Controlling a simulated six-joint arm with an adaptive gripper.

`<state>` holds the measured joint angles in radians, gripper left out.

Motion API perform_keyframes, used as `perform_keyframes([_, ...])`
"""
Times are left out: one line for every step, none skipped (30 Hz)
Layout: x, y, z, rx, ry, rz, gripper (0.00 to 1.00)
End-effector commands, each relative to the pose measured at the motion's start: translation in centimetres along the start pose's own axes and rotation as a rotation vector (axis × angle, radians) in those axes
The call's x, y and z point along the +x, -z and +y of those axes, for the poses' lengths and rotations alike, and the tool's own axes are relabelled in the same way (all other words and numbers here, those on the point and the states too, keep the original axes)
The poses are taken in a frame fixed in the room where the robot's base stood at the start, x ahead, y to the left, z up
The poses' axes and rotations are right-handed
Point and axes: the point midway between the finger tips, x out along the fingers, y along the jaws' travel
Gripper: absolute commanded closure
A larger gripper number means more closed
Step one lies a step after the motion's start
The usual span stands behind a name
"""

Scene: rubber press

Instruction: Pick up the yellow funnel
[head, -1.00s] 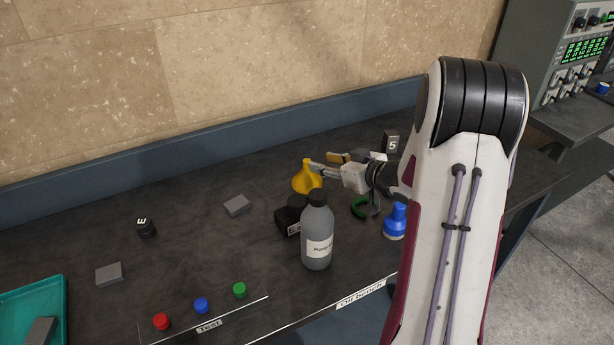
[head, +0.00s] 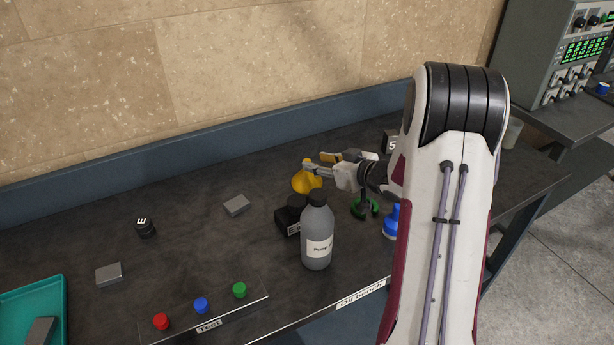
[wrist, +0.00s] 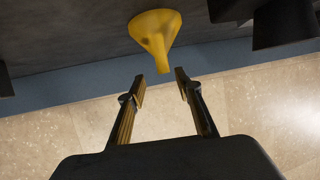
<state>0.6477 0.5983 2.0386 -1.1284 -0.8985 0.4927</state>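The yellow funnel (head: 305,181) stands on the dark bench behind the grey bottle, wide end down and spout up. In the wrist view the funnel (wrist: 153,36) is ahead of the fingers, its spout pointing toward the gap between them. My gripper (head: 325,160) is low over the bench at the funnel's right, its fingers pointing left toward it. In the wrist view my gripper (wrist: 160,82) is open and nothing is between its fingertips. In the head view one finger overlaps the funnel's top; I cannot tell whether they touch.
A grey bottle (head: 316,240) and a black block (head: 288,217) stand in front of the funnel. A green-based stand (head: 364,208) and a blue bottle (head: 391,223) are below my wrist. A block marked 5 (head: 391,140) is behind. The bench left of the funnel is mostly clear.

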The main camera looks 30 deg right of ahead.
Motion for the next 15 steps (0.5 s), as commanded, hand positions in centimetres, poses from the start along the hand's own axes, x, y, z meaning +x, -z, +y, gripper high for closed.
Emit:
perform_keyframes([0.0,0.0,0.0,0.0,0.0,0.0,0.66])
perform_keyframes([0.0,0.0,0.0,0.0,0.0,0.0,0.66])
perform_keyframes([0.0,0.0,0.0,0.0,0.0,0.0,0.66])
perform_keyframes([0.0,0.0,0.0,0.0,0.0,0.0,0.66])
perform_keyframes([0.0,0.0,0.0,0.0,0.0,0.0,0.66])
perform_keyframes([0.1,0.0,0.0,0.0,0.0,0.0,0.66])
perform_keyframes([0.2,-0.1,-0.1,0.0,0.0,0.0,0.66])
perform_keyframes([0.3,-0.1,-0.1,0.001,0.0,0.0,0.66])
perform_keyframes([0.6,-0.1,-0.1,0.001,0.0,0.0,0.66])
perform_keyframes([0.8,-0.2,-0.2,0.001,0.0,0.0,0.66])
perform_keyframes([1.0,-0.2,-0.3,0.001,0.001,0.0,0.66])
perform_keyframes([1.4,-0.4,-0.4,0.001,0.002,0.0,0.66])
perform_keyframes([1.7,-0.5,-0.5,0.001,0.002,0.0,0.66])
perform_keyframes([2.1,-0.5,-0.5,0.001,0.002,0.0,0.66])
perform_keyframes([2.5,-0.6,-0.6,0.0,0.002,0.0,0.66])
